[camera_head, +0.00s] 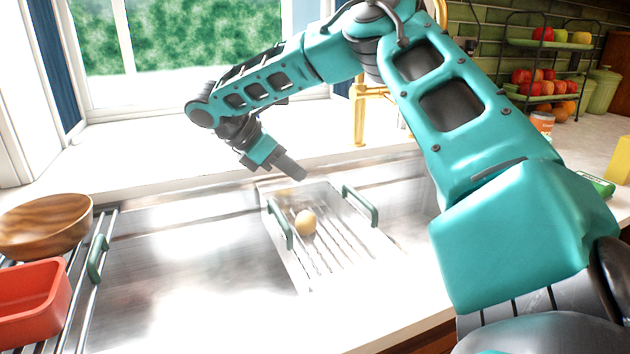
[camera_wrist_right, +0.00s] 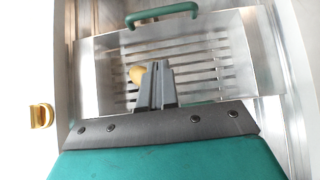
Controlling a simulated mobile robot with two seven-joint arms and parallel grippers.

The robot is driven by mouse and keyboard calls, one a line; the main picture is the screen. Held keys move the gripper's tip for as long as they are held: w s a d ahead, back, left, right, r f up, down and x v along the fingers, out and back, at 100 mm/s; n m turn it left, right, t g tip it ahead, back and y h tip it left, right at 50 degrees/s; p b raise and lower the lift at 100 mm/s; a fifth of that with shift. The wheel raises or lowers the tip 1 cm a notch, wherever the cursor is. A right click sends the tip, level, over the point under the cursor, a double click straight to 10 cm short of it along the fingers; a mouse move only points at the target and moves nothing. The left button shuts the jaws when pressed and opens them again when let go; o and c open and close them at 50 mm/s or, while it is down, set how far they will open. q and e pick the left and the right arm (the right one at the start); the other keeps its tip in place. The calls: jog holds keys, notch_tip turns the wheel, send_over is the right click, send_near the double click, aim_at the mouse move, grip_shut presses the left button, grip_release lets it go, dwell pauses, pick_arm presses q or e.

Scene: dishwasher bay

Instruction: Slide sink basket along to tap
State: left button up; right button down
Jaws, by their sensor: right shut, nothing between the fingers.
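The sink basket (camera_head: 331,262) is a slotted metal tray with two green handles, lying across the sink toward its right part. A round yellowish item (camera_head: 306,222) sits in it. The basket also shows in the right wrist view (camera_wrist_right: 105,62), with one green handle (camera_wrist_right: 161,14) at the top. My right gripper (camera_head: 300,174) is shut and empty, over the far end of the basket near its left handle (camera_head: 279,224). In the wrist view its fingers (camera_wrist_right: 153,66) partly cover the slots and the yellowish item. The gold tap (camera_head: 359,115) stands behind the sink, partly hidden by my right arm.
A rack at the left holds a wooden bowl (camera_head: 45,226) and a red container (camera_head: 32,300); it has its own green handle (camera_head: 97,258). The sink left of the basket is clear. A tiered fruit stand (camera_head: 545,97) stands back right.

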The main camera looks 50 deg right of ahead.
pick_arm(q)
jog(key=shift+s+a+f+b, duration=0.1)
jog(key=shift+s+f+b, duration=0.15)
jog(key=shift+f+b, duration=0.35)
pick_arm(e)
jog(key=s+d+r+x, duration=0.1)
jog(key=d+r+x, duration=0.1)
jog(key=x, duration=1)
jog(key=shift+s+d+f, duration=0.15)
jog(key=shift+s+f, duration=0.05)
pick_arm(q)
jog(key=shift+f, duration=0.1)
notch_tip(320, 180, up, 2)
jog(key=p, duration=0.3)
jog(key=shift+s+a+r, duration=0.15)
jog(key=shift+r, duration=0.05)
pick_arm(e)
jog(key=s+d, duration=0.5)
jog(key=d, duration=0.5)
jog(key=s+d, duration=0.6)
jog(key=d, duration=0.4)
pick_arm(q)
jog(key=shift+r, duration=0.1)
pick_arm(e)
jog(key=shift+a, duration=0.1)
